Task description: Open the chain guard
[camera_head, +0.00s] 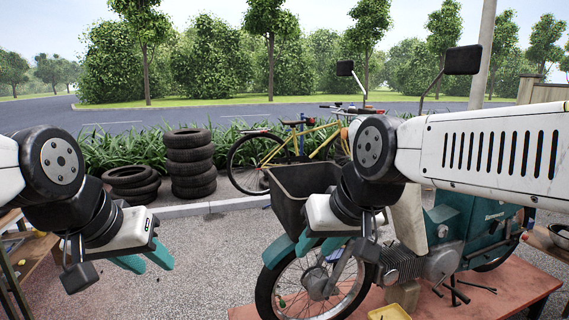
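A teal motorbike (450,221) stands at the right, its front wheel toward the lower middle and its engine in the centre. I cannot pick out the chain guard for certain; the bike's rear right part is partly behind my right arm. My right gripper (320,244) is in front of the bike's dark front basket and above the front wheel (290,285). Its teal fingers look apart with nothing between them. My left gripper (147,258) hangs over bare ground, left of the bike, with its teal fingers apart and empty.
The bike stands on a reddish platform (520,284). A yellow tray (389,313) is at the bottom edge. A wooden shelf (28,255) is at the left and a table with a bowl (560,233) at the right. Stacked tyres (190,160) and a yellow bicycle (270,150) stand behind.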

